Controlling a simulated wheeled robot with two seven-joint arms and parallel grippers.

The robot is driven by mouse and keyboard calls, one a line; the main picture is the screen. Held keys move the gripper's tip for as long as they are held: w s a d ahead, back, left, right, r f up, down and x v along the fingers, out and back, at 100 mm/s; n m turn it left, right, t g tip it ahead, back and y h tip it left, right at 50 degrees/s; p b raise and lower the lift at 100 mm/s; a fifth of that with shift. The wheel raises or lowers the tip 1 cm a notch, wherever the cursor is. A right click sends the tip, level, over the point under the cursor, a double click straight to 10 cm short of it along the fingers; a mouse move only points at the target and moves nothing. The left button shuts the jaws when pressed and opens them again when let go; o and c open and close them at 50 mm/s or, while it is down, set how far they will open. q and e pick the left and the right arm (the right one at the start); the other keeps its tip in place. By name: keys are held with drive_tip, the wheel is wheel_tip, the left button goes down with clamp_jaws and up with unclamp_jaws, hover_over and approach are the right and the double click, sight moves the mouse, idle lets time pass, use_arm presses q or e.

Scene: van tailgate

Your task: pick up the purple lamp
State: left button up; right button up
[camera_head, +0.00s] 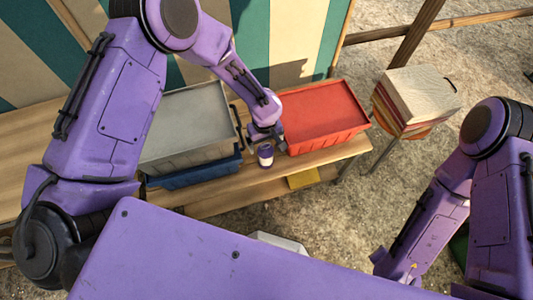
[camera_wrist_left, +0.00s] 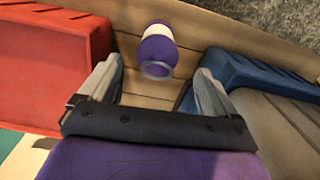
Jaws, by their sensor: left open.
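The purple lamp (camera_head: 265,155) stands on the wooden shelf between the grey-and-blue crates and the red crate. It is small, with a white band, and also shows in the left wrist view (camera_wrist_left: 158,48). My left gripper (camera_head: 266,140) is above and just behind the lamp. In the left wrist view its two fingers (camera_wrist_left: 158,85) are apart, and the lamp lies just beyond the fingertips, roughly centred between them. Nothing is held. My right arm comes in at the right of the head view, but its gripper fingers do not show.
A red crate (camera_head: 322,112) stands right of the lamp. A grey crate (camera_head: 187,120) sits on a blue crate (camera_head: 195,172) to the left. The wooden shelf (camera_head: 230,187) has a narrow free gap between them.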

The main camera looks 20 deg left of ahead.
sight(266, 148)
use_arm(q)
drive_tip(key=f, duration=0.6)
drive_tip(key=shift+w+f, duration=0.15)
drive_tip(key=shift+w, duration=0.05)
drive_tip(key=c, duration=1.3)
drive_tip(key=shift+r, duration=0.2)
